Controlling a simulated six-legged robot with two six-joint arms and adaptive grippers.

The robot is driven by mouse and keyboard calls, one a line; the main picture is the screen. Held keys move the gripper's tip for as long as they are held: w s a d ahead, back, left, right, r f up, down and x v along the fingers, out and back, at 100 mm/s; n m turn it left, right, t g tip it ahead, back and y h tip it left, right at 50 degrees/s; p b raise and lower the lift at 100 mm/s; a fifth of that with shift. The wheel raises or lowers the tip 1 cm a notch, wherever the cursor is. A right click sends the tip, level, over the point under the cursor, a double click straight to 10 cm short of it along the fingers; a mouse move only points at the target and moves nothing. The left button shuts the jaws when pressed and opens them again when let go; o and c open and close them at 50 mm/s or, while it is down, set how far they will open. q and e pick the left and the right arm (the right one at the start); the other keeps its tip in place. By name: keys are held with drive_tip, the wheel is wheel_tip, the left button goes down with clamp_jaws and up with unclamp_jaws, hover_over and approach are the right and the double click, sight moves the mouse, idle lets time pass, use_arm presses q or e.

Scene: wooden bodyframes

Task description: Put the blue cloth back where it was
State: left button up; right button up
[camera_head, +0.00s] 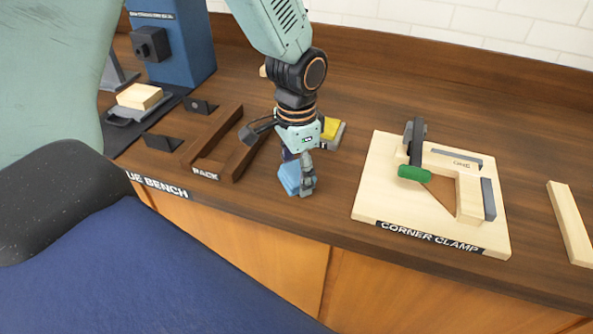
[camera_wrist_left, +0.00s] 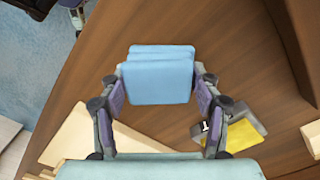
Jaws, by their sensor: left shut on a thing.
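The blue cloth (camera_head: 290,178) is a small folded pad at the front of the bench, just right of the rack. It also shows in the left wrist view (camera_wrist_left: 160,75), between the two fingers. My left gripper (camera_head: 298,180) points down and is shut on the cloth, with a finger in front of it hiding part. In the left wrist view the fingers (camera_wrist_left: 160,88) press on the cloth's two sides. I cannot tell whether the cloth touches the bench. My right gripper is not seen in the head view.
The dark wooden rack (camera_head: 238,160) stands left of the gripper. A yellow and grey block (camera_head: 332,130) lies behind it. The corner clamp board (camera_head: 375,190) is to the right, with a loose wood strip (camera_head: 570,223) beyond. Bare bench lies between gripper and clamp board.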

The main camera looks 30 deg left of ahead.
sight(299, 170)
use_arm(q)
drive_tip(key=shift+w+d+f, duration=0.1)
drive_tip(key=shift+d+f, duration=0.05)
drive_tip(key=o, duration=0.9)
drive_tip(key=shift+w+d, duration=0.1)
drive_tip(key=shift+d, duration=0.05)
drive_tip(key=shift+o, duration=1)
drive_tip(key=shift+s+a, duration=0.2)
drive_tip(key=shift+a, duration=0.1)
drive_tip(key=shift+w+d+r, duration=0.15)
drive_tip(key=shift+d+r, duration=0.05)
drive_tip(key=shift+d, duration=0.05)
wheel_tip(299, 170, up, 12)
drive_tip(key=p, duration=0.2)
drive_tip(key=shift+a, duration=0.2)
drive_tip(key=shift+d, duration=0.1)
